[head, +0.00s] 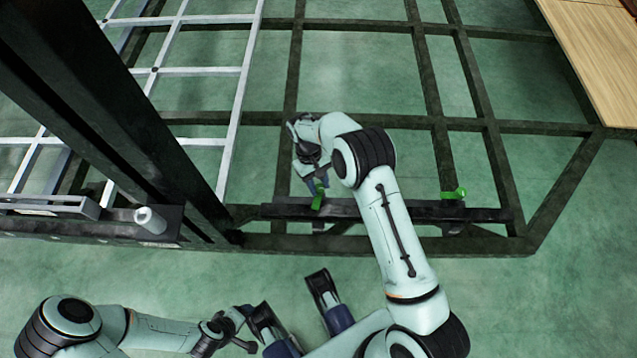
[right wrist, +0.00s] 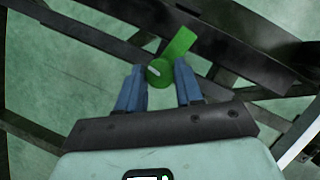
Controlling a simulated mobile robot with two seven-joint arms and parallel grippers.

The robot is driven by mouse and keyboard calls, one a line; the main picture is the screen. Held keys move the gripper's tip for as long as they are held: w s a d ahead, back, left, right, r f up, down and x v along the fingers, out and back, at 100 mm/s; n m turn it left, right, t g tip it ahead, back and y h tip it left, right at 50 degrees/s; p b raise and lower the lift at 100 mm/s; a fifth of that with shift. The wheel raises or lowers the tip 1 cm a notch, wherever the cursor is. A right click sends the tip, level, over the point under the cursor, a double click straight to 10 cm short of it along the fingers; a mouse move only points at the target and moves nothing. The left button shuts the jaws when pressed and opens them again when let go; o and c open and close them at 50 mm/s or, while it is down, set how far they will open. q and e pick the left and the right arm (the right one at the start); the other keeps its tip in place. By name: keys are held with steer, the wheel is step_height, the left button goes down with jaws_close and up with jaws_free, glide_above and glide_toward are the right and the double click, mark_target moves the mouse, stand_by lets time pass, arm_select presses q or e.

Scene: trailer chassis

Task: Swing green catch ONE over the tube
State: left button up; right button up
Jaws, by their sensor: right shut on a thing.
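Two green catches sit along a dark crossbar of the chassis (head: 388,211). I cannot tell which dark member is the tube. My right gripper (head: 317,182) is at the left green catch (head: 317,202). In the right wrist view, its blue fingers (right wrist: 161,80) close on that catch's round end (right wrist: 159,72), and the flat green lever (right wrist: 180,43) points up and right across the dark frame. The other green catch (head: 455,194) stands free to the right. My left gripper (head: 291,294) is at the bottom middle, fingers wide apart and empty, away from the frame.
A pale ladder-like rack (head: 240,100) and a thick dark post (head: 105,110) stand on the left. A white cylinder (head: 150,219) is below the post. A wooden board (head: 596,55) lies at upper right. Green floor shows between the bars.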

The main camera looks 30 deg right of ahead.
steer(key=shift+n+h, duration=0.4)
steer(key=shift+n, duration=0.7)
steer(key=o, duration=1)
arm_select(q)
steer(key=shift+s+d+r+g+p, duration=0.2)
steer(key=shift+s+d+r+p, duration=0.1)
steer(key=shift+s+r+p, duration=0.25)
steer(key=shift+s+d+r+g+p, duration=0.2)
steer(key=shift+s+d+r+p, duration=0.15)
steer(key=shift+s, duration=0.35)
arm_select(e)
steer(key=v, duration=1.3)
steer(key=shift+r, duration=0.25)
steer(key=shift+s+a, duration=0.1)
steer(key=shift+a, duration=0.05)
